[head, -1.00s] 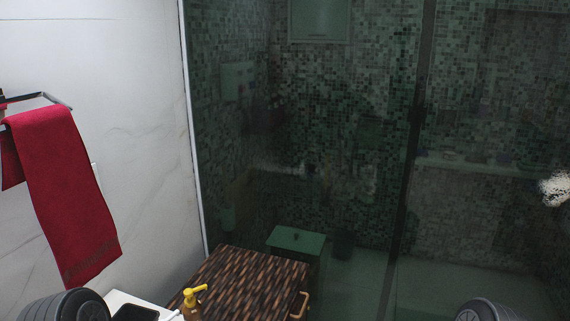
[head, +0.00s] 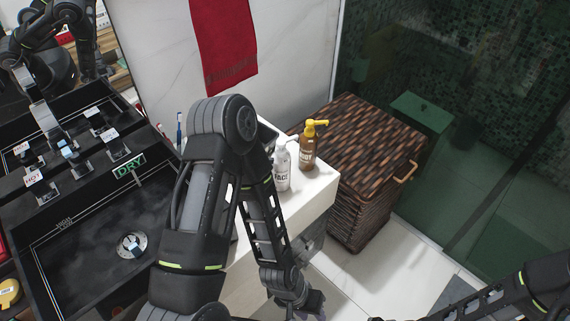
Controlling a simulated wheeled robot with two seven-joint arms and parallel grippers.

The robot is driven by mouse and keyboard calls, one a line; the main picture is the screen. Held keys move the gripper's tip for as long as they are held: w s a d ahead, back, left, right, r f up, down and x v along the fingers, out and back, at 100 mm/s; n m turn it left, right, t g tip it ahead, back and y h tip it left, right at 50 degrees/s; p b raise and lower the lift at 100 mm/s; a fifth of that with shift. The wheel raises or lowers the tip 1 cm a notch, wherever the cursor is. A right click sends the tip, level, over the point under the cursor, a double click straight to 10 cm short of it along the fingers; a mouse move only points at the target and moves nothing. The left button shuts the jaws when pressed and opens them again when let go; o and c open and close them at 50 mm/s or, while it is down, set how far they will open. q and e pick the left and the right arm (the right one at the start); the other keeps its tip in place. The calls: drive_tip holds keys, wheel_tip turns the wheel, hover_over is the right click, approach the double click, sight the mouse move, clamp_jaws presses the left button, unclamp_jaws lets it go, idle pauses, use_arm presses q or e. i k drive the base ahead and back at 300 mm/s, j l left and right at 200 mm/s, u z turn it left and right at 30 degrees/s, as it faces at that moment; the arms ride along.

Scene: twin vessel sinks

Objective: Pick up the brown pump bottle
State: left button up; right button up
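The brown pump bottle (head: 308,150) stands upright at the back right corner of the white counter (head: 310,192). It has a yellow pump head and a pale label. A white bottle (head: 281,168) stands just left of it, partly behind my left arm. My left arm crosses in front of the counter and bends down. My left gripper (head: 309,303) is low at the bottom edge, below and in front of the counter, away from the bottle. It is mostly cut off, so its opening is unclear. My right arm enters at bottom right; its gripper is outside the picture.
A woven brown hamper (head: 362,150) stands right of the counter. A black sink (head: 85,240) with a DRY sign lies left. A red towel (head: 223,45) hangs on the wall. Dark shower glass (head: 480,110) closes off the right. A toothbrush (head: 179,130) stands behind my arm.

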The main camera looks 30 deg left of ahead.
sight(309, 140)
drive_tip(key=i+l, duration=0.1)
drive_tip(key=l, duration=0.25)
drive_tip(key=i+l, duration=0.15)
drive_tip(key=l, duration=0.15)
drive_tip(key=i+l, duration=0.1)
drive_tip(key=l, duration=0.25)
drive_tip(key=u, duration=1.85)
